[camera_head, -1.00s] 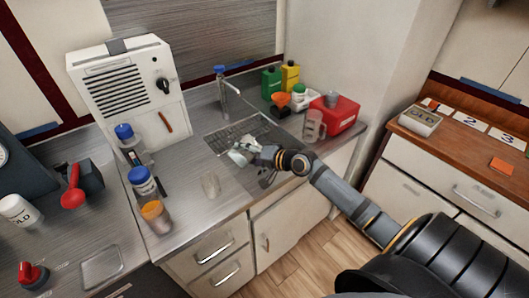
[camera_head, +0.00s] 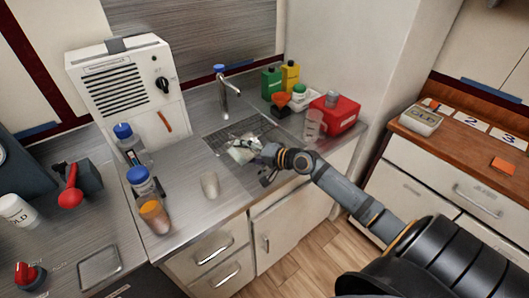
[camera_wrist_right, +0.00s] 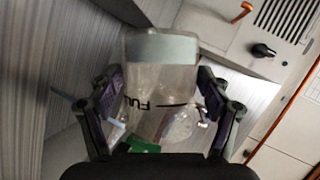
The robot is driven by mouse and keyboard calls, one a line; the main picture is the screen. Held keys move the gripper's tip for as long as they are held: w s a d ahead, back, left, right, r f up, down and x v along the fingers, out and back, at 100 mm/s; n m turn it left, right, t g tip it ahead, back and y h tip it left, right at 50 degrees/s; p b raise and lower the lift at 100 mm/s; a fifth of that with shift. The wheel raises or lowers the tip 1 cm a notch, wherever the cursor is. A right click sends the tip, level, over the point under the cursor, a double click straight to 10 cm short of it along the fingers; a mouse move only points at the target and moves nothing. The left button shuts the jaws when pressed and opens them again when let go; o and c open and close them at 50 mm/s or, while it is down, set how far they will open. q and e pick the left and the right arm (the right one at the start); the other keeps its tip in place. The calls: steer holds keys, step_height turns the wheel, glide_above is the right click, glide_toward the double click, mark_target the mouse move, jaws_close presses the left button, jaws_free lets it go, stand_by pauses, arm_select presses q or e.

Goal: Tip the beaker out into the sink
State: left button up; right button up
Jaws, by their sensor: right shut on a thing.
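My right gripper (camera_head: 262,152) is shut on a clear beaker (camera_head: 241,155) and holds it tilted over the dark grid-bottomed sink (camera_head: 222,136). In the right wrist view, the beaker (camera_wrist_right: 160,82) sits between both fingers of the gripper (camera_wrist_right: 165,108). It shows dark lettering and a pale grey band near its end at the top of the picture. I cannot tell how much liquid is inside. No stream is clearly visible. My left gripper is not in view.
A tap (camera_head: 223,92) rises behind the sink. A small clear cup (camera_head: 210,185) stands on the counter in front. Blue-capped bottles (camera_head: 141,182) and an orange-lidded jar (camera_head: 154,217) are at left. A red can (camera_head: 336,113) and a clear jug (camera_head: 314,126) are at right.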

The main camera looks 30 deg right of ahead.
steer(key=shift+r+b, duration=0.2)
steer(key=shift+b, duration=0.1)
stand_by(0.4)
steer(key=shift+d+r+m+y+b, duration=0.45)
steer(key=shift+d+m+y+b, duration=0.3)
steer(key=shift+b, duration=0.3)
stand_by(0.7)
steer(key=shift+d+f+m+t+y+b, duration=0.35)
steer(key=shift+m+b, duration=0.4)
steer(key=shift+b, duration=0.8)
steer(key=shift+r, duration=0.1)
